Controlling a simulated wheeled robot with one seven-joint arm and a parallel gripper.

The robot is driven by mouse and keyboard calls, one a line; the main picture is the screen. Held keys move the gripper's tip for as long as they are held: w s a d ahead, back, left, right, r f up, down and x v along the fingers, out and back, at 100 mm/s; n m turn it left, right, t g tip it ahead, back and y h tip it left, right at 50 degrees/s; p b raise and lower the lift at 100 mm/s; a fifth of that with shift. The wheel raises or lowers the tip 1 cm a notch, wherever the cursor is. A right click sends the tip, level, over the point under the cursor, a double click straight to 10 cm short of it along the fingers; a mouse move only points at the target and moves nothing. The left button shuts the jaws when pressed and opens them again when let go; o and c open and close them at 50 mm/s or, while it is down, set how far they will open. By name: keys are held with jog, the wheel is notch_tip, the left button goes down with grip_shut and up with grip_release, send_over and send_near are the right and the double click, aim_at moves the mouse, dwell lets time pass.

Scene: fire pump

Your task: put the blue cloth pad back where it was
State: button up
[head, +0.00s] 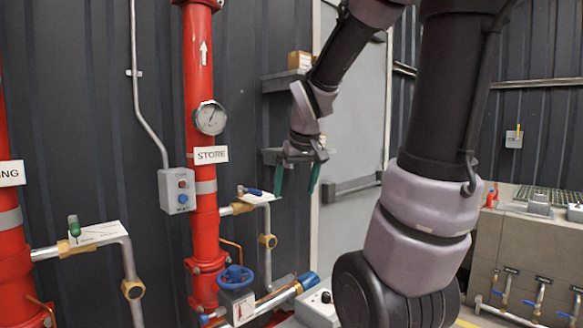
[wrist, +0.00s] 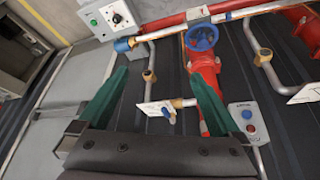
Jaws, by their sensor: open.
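My gripper (head: 297,184) hangs with its two green fingers pointing down, right of the red STORE pipe and in front of the grey door. The fingers are apart with nothing between them; in the wrist view the gripper (wrist: 158,80) is also empty. I cannot clearly make out the blue cloth pad.
The red STORE pipe (head: 200,120) carries a gauge (head: 210,117) and a blue handwheel (head: 235,278). A valve branch with a blue lever (head: 254,191) juts out near my gripper. Wall shelves (head: 284,80) stand behind it. The counter (head: 540,227) at right holds several items.

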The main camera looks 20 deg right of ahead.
jog(key=s+a+r+m+t+y, duration=0.1)
jog(key=s+a+r, duration=0.2)
jog(key=s, duration=0.2)
jog(key=s+a+r+m+t+y, duration=0.1)
jog(key=s+a+r+m, duration=0.1)
jog(key=s, duration=0.4)
jog(key=shift+a+r+m+y, duration=0.3)
jog(key=shift+a+r, duration=0.1)
jog(key=shift+r, duration=0.5)
jog(key=shift+c, duration=0.3)
